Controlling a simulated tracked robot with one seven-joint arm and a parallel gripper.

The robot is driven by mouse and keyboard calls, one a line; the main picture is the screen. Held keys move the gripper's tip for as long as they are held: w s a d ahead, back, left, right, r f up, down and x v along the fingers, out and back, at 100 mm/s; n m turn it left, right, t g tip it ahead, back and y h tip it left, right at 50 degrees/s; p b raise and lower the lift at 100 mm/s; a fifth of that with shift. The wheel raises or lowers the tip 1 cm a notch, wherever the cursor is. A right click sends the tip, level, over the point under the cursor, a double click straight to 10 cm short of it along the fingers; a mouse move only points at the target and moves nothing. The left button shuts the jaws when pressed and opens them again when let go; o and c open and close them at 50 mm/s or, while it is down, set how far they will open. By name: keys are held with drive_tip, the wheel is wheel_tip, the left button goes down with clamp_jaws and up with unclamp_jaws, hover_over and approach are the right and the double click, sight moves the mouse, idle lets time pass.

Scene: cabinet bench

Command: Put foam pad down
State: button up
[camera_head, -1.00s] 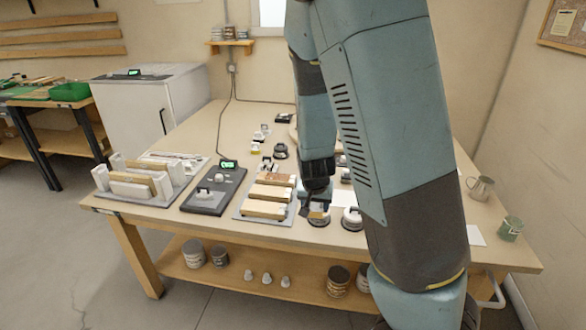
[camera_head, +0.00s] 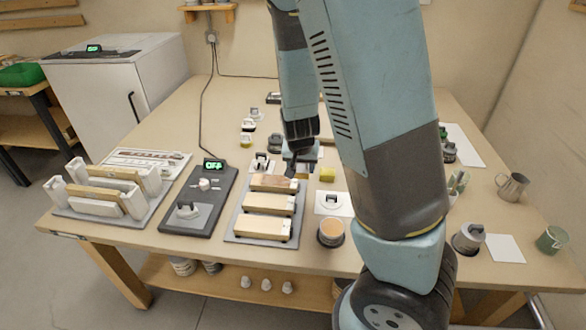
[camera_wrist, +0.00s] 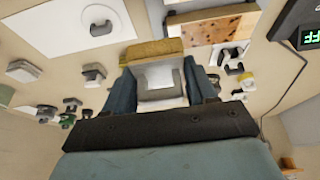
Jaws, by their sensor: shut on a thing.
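The foam pad (camera_wrist: 152,50) is a yellow-tan block with a white, handle-like body behind it. My gripper (camera_wrist: 162,88) is shut on that white body, with one finger on each side, in the wrist view. In the head view, my gripper (camera_head: 305,165) is low over the bench, beside the right end of a brown-stained board, and the yellow pad (camera_head: 327,175) shows just right of it. I cannot tell whether the pad touches the bench. The stained board (camera_wrist: 215,30) also shows close to the pad in the wrist view.
Several wooden boards lie on a grey tray (camera_head: 237,228). A cup with orange contents (camera_head: 331,232) and a white card (camera_head: 334,204) with an object on it stand nearby. A dark device (camera_head: 198,200) is left of the tray. My arm hides the bench's right middle.

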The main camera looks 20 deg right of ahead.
drive_tip(key=w+d+f, duration=0.1)
drive_tip(key=w+f, duration=0.2)
drive_tip(key=w, duration=0.1)
drive_tip(key=w+d+f, duration=0.1)
drive_tip(key=w+f, duration=0.2)
drive_tip(key=w, duration=0.2)
drive_tip(key=w+d+f, duration=0.1)
drive_tip(key=w+f, duration=0.2)
drive_tip(key=w, duration=0.1)
drive_tip(key=shift+w, duration=0.25)
drive_tip(key=shift+w+f, duration=0.35)
drive_tip(key=shift+f, duration=1.65)
drive_tip(key=o, duration=1.1)
